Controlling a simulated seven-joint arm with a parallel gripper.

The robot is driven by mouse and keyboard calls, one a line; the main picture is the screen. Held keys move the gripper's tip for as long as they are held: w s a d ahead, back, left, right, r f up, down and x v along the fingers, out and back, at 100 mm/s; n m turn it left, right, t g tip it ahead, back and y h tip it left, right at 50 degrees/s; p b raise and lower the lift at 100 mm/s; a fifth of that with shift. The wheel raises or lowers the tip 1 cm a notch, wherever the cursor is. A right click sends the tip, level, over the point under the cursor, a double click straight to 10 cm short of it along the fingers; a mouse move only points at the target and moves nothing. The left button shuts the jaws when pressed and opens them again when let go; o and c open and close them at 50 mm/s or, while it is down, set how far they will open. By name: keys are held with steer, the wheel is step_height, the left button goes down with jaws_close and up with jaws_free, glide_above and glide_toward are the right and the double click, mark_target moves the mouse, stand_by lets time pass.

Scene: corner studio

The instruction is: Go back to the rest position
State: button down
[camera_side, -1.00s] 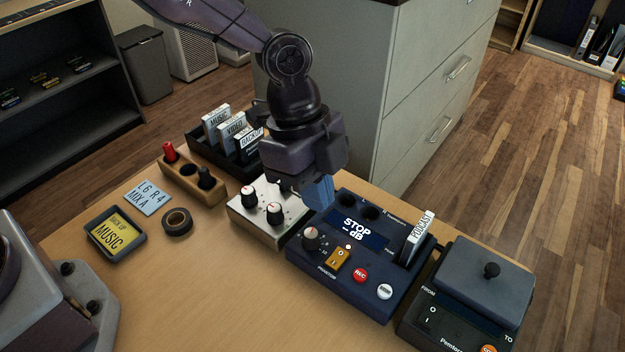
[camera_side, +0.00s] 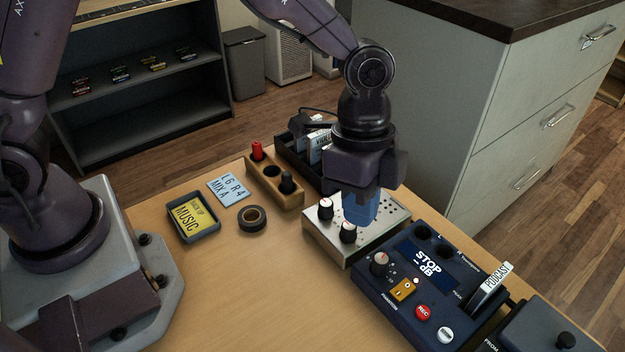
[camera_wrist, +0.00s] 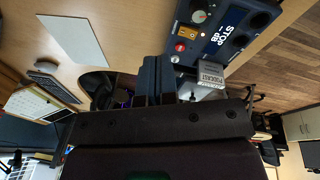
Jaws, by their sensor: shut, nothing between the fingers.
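My gripper (camera_side: 362,209) is in the side view with its blue fingers pointing down, shut and empty. It hangs in front of the silver mixer box (camera_side: 335,240) and hides part of it; the height of the gap is hard to tell. The dark blue recorder (camera_side: 375,285) is to its right, with a display reading "STOP -- dB" and a PODCAST card (camera_side: 490,286) standing in its slot. In the wrist view the closed fingers (camera_wrist: 152,80) show at the middle, with the recorder (camera_wrist: 245,42) at the upper right.
A wooden block (camera_side: 290,202) with red and black plugs, a dark card rack (camera_side: 285,150), a tape roll (camera_side: 252,219), a blue label card (camera_side: 228,190) and a tray (camera_side: 207,229) with a yellow MUSIC card stand left. A grey box (camera_side: 535,325) is front right. Bare tabletop lies in front.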

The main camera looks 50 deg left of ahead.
steer(key=s+a+r+n+t, duration=0.2)
steer(key=s+a+r+n, duration=0.2)
steer(key=a, duration=0.3)
steer(key=s+a+r+n+t+y, duration=0.1)
steer(key=s+a+r+n+t, duration=0.1)
steer(key=s+a+r+n, duration=0.3)
steer(key=s+a+r+n+t+y, duration=0.1)
steer(key=s+a+r+n+t, duration=0.1)
steer(key=s+a+r+n, duration=0.2)
steer(key=a+r, duration=0.3)
steer(key=a, duration=0.2)
steer(key=shift+s+a+n+t, duration=0.3)
steer(key=shift+s+a+n, duration=0.1)
steer(key=c, duration=1.8)
jaws_free()
steer(key=shift+r, duration=0.1)
steer(key=shift+c, duration=0.2)
